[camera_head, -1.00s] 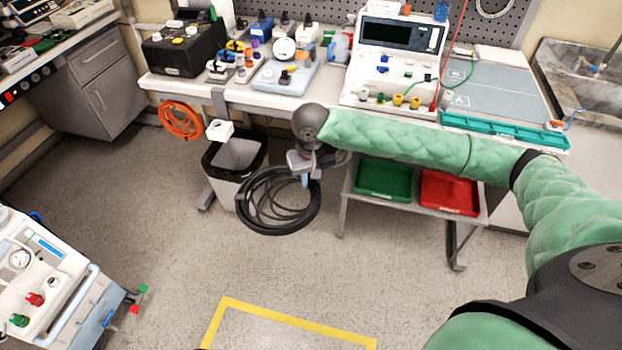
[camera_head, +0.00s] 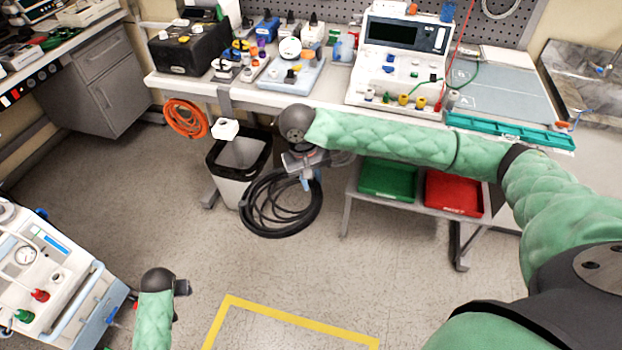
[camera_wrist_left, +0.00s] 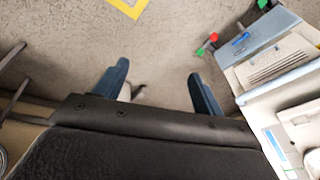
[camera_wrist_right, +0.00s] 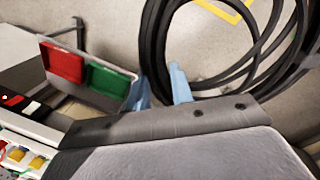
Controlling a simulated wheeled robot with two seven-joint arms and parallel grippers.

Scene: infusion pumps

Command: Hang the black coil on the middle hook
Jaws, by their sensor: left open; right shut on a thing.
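The black coil (camera_head: 276,232) hangs in loose loops below my right gripper (camera_head: 306,181), in front of the bench and beside the waste bin. In the right wrist view the black coil (camera_wrist_right: 154,45) passes at the blue fingers of my right gripper (camera_wrist_right: 163,88), which is shut on it. My left gripper (camera_head: 183,287) is low at the left in the head view. In the left wrist view my left gripper (camera_wrist_left: 160,88) is open and empty above the floor. An orange coil (camera_head: 185,119) hangs at the bench's left front. I cannot make out the middle hook; my right arm covers part of the bench front.
The waste bin (camera_head: 238,180) stands under the bench front, with a white block (camera_head: 225,128) above it. A lower shelf holds a green tray (camera_head: 387,180) and a red tray (camera_head: 453,193). A white machine (camera_head: 45,275) stands at the left. The middle floor is clear.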

